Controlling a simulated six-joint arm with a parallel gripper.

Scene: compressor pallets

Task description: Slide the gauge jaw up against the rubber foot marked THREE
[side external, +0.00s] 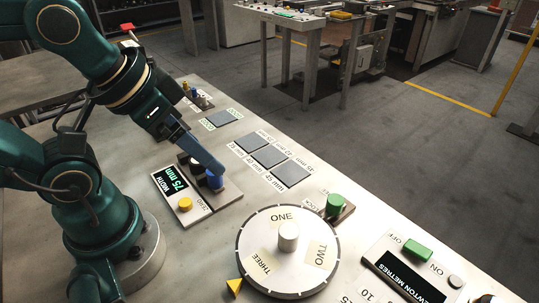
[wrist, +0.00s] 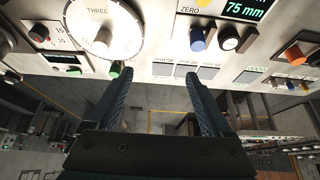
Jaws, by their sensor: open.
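A round white turntable (side external: 262,235) carries labels ONE, TWO and THREE around a central knob (side external: 288,235). The THREE label (side external: 262,264) is at its near left, beside a yellow pointer (side external: 234,287); it also shows in the wrist view (wrist: 97,11). No rubber foot can be made out on it. The gauge panel (side external: 176,192) reads 75 mm. It has a yellow ZERO button (side external: 185,203), a blue knob (side external: 215,183) and a black knob (wrist: 229,38); I cannot tell which part is the jaw. My gripper (side external: 216,166) is open and empty, its fingers above the gauge by the blue knob.
Grey pads (side external: 268,155) with millimetre labels lie beyond the gauge. A green LOCK knob (side external: 335,204) stands by the turntable. A newton-metres panel (side external: 408,280) with a green switch (side external: 417,250) is at the lower right. The bench's far edge drops to the floor.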

